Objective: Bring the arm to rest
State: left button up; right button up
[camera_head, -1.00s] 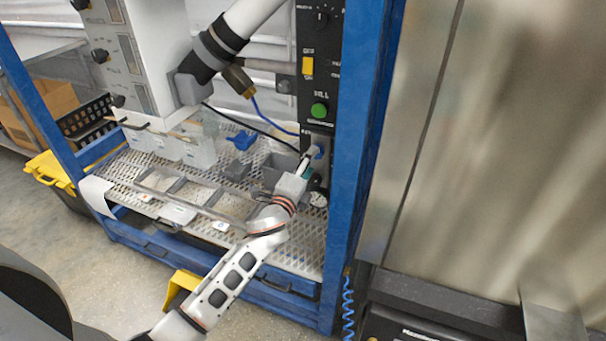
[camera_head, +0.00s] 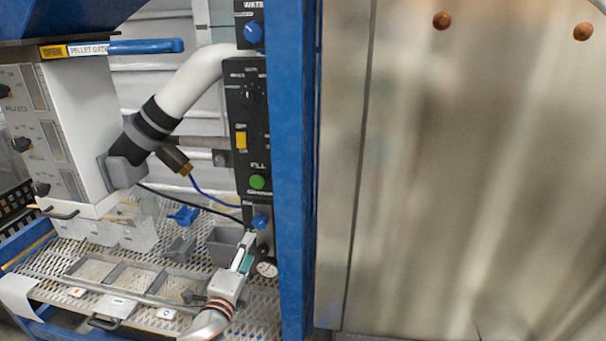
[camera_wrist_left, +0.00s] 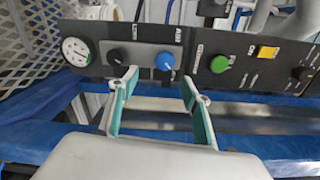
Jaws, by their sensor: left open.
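My left gripper (camera_head: 246,247) is at the lower middle of the head view, just below the blue knob (camera_head: 260,221) at the foot of the black control panel (camera_head: 247,115). In the left wrist view the two teal-padded fingers (camera_wrist_left: 160,82) stand wide apart with nothing between them. The blue knob also shows there (camera_wrist_left: 164,61), beyond the fingertips and apart from them. A black knob (camera_wrist_left: 116,56) is to its left and a green button (camera_wrist_left: 219,64) to its right. My right gripper is in neither view.
A blue post (camera_head: 293,170) stands close right of the gripper, with a large steel panel (camera_head: 450,180) beyond. A round gauge (camera_head: 267,269) is near the gripper. A divided tray (camera_head: 130,275) lies on the perforated shelf to the left. A white pipe (camera_head: 190,85) hangs above.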

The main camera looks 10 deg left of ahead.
pick_arm(q)
jog(key=s+d+f+n+g+h, duration=0.1)
jog(key=s+f+n+g, duration=0.2)
jog(key=s+f+n, duration=0.4)
jog(key=s+d+f+n+g+h+p, duration=0.1)
jog(key=s+f+n+g, duration=0.3)
jog(key=s+f, duration=1.2)
jog(key=s+n, duration=0.4)
jog(key=s, duration=0.4)
jog(key=shift+s+d+n, duration=0.3)
jog(key=shift+s+d, duration=0.05)
jog(key=shift+s, duration=0.05)
jog(key=shift+f, duration=0.1)
